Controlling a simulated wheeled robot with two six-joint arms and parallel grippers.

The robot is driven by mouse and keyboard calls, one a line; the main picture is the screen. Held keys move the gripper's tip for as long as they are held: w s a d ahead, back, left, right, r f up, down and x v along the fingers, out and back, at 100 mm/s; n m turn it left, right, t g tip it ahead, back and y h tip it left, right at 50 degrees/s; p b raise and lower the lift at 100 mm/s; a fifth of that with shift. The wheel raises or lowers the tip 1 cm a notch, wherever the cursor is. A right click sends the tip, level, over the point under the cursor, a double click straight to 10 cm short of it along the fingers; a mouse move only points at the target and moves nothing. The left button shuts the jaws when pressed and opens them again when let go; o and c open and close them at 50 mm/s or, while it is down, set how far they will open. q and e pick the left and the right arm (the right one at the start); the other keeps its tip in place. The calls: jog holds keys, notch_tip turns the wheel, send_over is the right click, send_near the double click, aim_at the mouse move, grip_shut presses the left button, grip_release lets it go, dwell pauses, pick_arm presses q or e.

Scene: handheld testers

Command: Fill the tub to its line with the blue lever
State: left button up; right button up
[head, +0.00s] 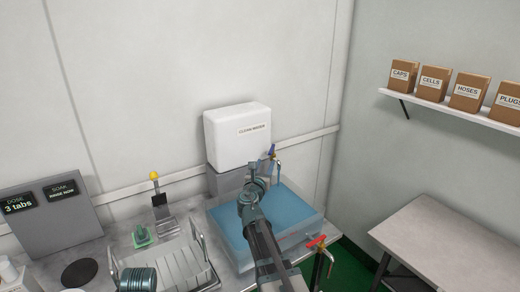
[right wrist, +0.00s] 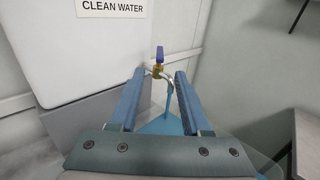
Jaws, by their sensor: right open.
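In the right wrist view the lever (right wrist: 160,53) stands upright beyond my fingertips, and a blue stream (right wrist: 169,101) falls from the spout. The clear tub (head: 312,236) stands under the tap with blue water in it. My arm covers part of the tub, and I cannot make out its line. My right gripper (head: 263,168) is open, its fingers on either side of the tap's line of sight; contact cannot be told. My left gripper is not in view.
A red-handled tap (head: 316,241) stands at the tub's front right. Left of the tub are a wire rack (head: 172,266), a yellow-knobbed dispenser (head: 158,196) and a grey sign panel (head: 45,222). A side table (head: 450,240) is at the right, below a shelf of boxes (head: 435,80).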

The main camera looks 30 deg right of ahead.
aim_at(272, 147)
jog(key=x, duration=1.4)
jog(key=shift+s, duration=0.1)
grip_shut()
dwell(1.1)
